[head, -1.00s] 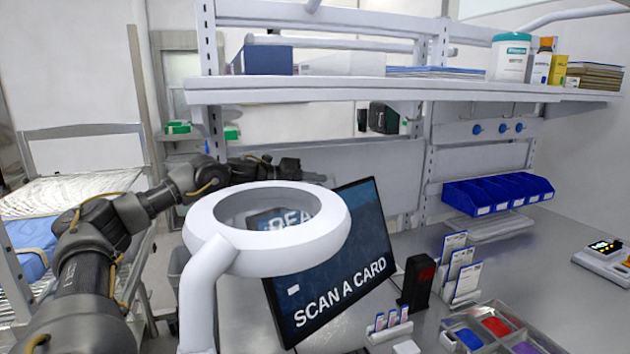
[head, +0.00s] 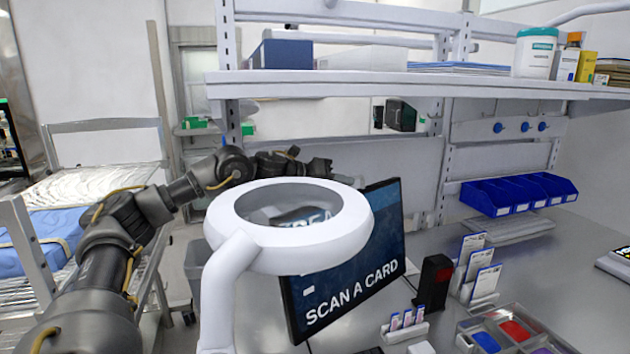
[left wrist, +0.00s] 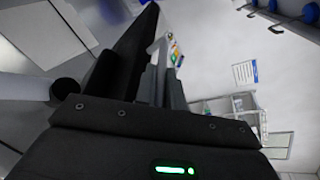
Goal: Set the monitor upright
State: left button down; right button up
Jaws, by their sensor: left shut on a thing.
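The monitor (head: 350,280) stands on the bench with its blue screen facing me, reading "SCAN A CARD". It is rolled a little to one side, its lower edge rising to the right. A white magnifier lamp ring hides its upper left part. My left gripper (head: 322,167) reaches in from the left behind the ring, at the monitor's top. In the left wrist view the fingers (left wrist: 163,82) are shut on the edge of the dark monitor panel (left wrist: 128,50). The exact contact is hidden in the head view. My right gripper is not in view.
The magnifier lamp (head: 290,245) stands close in front of the monitor. A black card reader (head: 432,282), card holders (head: 480,270) and a sorting tray (head: 510,330) stand to the right. The shelf (head: 420,86) runs above and behind. Blue bins (head: 520,194) hang at the back.

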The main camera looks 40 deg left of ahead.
pick_arm(q)
jog(key=shift+m+y, duration=0.3)
jog(key=shift+m, duration=0.5)
jog(key=d, duration=0.2)
jog(key=d+f, duration=0.1)
jog(key=d, duration=0.1)
jog(key=shift+s+b, duration=0.3)
jog(key=shift+s, duration=0.1)
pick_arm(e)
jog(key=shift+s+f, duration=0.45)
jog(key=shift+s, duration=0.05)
pick_arm(q)
jog(key=c, duration=1.8)
grip_release()
jog(key=shift+o, duration=0.2)
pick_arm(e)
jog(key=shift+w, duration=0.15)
pick_arm(q)
jog(key=shift+a, duration=0.1)
